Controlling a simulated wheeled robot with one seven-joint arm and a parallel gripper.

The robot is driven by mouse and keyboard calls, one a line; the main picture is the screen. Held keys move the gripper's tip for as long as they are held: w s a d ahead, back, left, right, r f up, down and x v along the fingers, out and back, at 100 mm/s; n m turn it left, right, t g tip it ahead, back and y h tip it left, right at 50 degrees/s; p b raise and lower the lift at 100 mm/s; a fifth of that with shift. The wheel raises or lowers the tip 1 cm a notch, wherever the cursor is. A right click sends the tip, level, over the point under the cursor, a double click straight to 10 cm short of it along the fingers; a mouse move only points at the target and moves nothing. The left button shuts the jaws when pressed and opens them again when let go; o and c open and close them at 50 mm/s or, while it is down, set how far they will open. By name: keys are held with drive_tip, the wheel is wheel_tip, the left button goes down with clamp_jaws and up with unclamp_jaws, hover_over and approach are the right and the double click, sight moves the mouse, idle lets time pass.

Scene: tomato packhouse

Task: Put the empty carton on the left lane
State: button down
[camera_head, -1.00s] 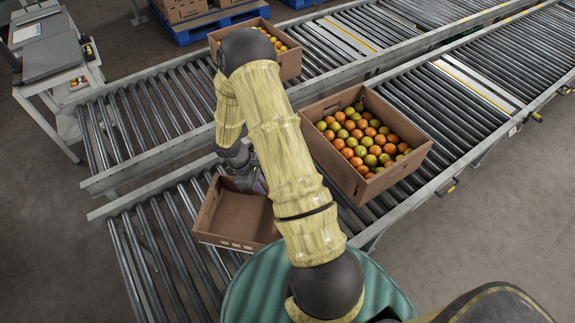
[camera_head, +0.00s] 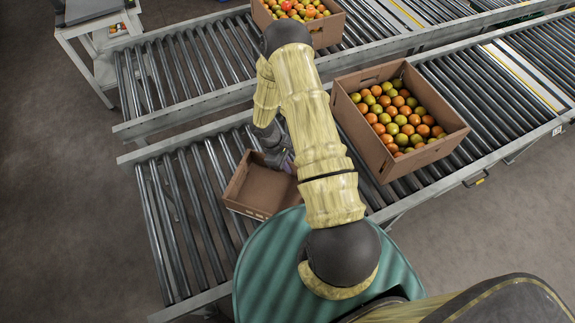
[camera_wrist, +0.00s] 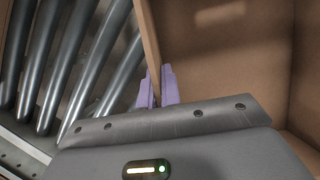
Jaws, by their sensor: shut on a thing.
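The empty carton (camera_head: 262,192) is a small open brown box over the near roller lane (camera_head: 190,205), left of my arm. Whether it rests on the rollers or hangs just above them, I cannot tell. My gripper (camera_head: 287,163) is mostly hidden behind my arm at the carton's far right side. In the wrist view, the purple fingers of my gripper (camera_wrist: 158,86) are shut on the carton's wall, one on each side. The carton's bare inside (camera_wrist: 220,60) fills the right of that view. The second roller lane (camera_head: 185,72) runs alongside, farther back.
A large carton of tomatoes (camera_head: 372,150) stands on the near lane, right of my arm. Another tomato carton (camera_head: 330,32) stands on the far lane. A trolley (camera_head: 85,40) stands at upper left. Rollers left of the empty carton are clear.

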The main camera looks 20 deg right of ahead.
drive_tip(key=shift+f, duration=0.15)
drive_tip(key=shift+f, duration=0.1)
drive_tip(key=shift+f, duration=0.1)
drive_tip(key=c, duration=1.6)
unclamp_jaws()
drive_tip(key=v, duration=1.2)
drive_tip(key=shift+r, duration=0.2)
drive_tip(key=shift+r, duration=0.1)
